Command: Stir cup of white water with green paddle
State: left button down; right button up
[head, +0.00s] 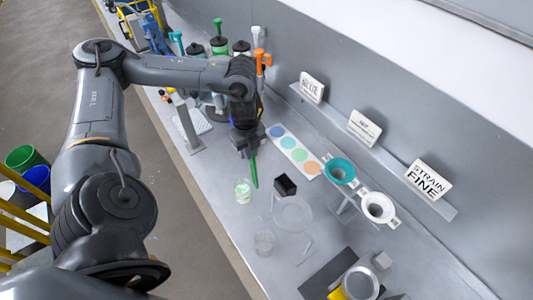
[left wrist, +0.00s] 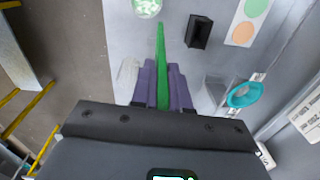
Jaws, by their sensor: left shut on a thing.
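My left gripper (head: 247,150) is shut on the green paddle (head: 254,172), which hangs down from the jaws. In the left wrist view the paddle (left wrist: 161,65) runs forward from between the purple fingers of the gripper (left wrist: 163,90). The cup of white water (head: 243,190) is a small clear cup with whitish-green content on the bench, just left of and below the paddle tip. It also shows at the top edge of the left wrist view (left wrist: 147,7). The paddle appears outside the cup. My right gripper is not in view.
A small black holder (head: 285,186) stands right of the paddle. A strip with coloured circles (head: 295,150), a teal funnel (head: 340,171) and a white funnel (head: 378,208) are farther right. Clear containers (head: 264,243) stand nearer. Several tools and dark jars (head: 219,45) stand at the back.

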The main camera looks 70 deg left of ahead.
pick_arm(q)
jog(key=s+a+r, duration=0.2)
jog(key=s+a, duration=0.1)
notch_tip(320, 180, down, 14)
jog(key=a+b, duration=0.1)
jog(key=b, duration=0.9)
jog(key=shift+s+f+n+b, duration=0.2)
jog(key=shift+s+n+b, duration=0.15)
jog(key=shift+s+n, duration=0.05)
jog(key=shift+a, duration=0.15)
jog(key=shift+w, duration=0.2)
